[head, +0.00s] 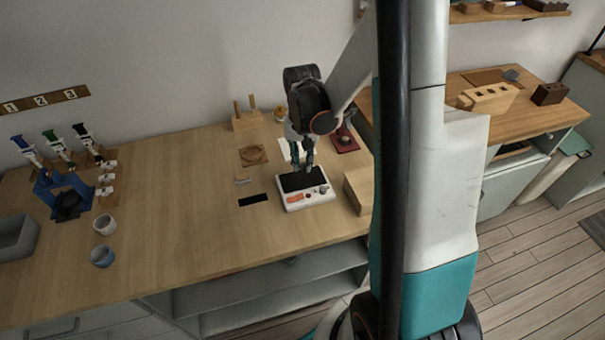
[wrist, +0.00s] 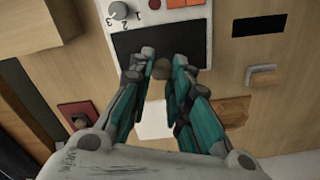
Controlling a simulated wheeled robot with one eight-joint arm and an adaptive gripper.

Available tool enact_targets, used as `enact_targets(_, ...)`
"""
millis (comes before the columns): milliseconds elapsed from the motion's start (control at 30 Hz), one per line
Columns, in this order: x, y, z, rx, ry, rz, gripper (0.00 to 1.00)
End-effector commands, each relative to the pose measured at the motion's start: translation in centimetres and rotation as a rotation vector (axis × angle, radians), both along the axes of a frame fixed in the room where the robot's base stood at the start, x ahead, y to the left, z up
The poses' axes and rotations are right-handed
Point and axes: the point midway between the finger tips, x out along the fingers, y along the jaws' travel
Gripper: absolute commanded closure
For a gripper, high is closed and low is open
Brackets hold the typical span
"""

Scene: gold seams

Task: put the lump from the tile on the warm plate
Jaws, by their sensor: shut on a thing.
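The warm plate is a white unit (head: 325,196) with a black top (head: 293,183), an orange switch and a knob. In the wrist view its black top (wrist: 130,42) lies behind my fingertips, with the knob marked 1, 2, 3 at the picture's top. My gripper (head: 303,168) is over this unit.
A wooden block (head: 357,190) stands close right of the warm plate. A dark red stand (head: 346,144) is behind it. The table farther left is clear up to two cups (head: 103,256).

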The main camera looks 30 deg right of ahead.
Motion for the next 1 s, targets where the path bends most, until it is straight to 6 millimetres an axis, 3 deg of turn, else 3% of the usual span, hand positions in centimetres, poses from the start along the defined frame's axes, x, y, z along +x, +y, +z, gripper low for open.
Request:
enact_targets(167, 0.0, 0.0, -1.0, 0.0, 0.0, 0.0, 0.93)
enact_targets(433, 0.0, 0.0, -4.7, 0.0, 0.0, 0.0, 0.93)
enact_targets(833, 0.0, 0.0, -5.1, 0.0, 0.0, 0.0, 0.93)
enact_targets(933, 0.0, 0.0, -5.0, 0.0, 0.0, 0.0, 0.64)
enact_targets(1000, 0.0, 0.0, -5.0, 0.0, 0.0, 0.0, 0.62)
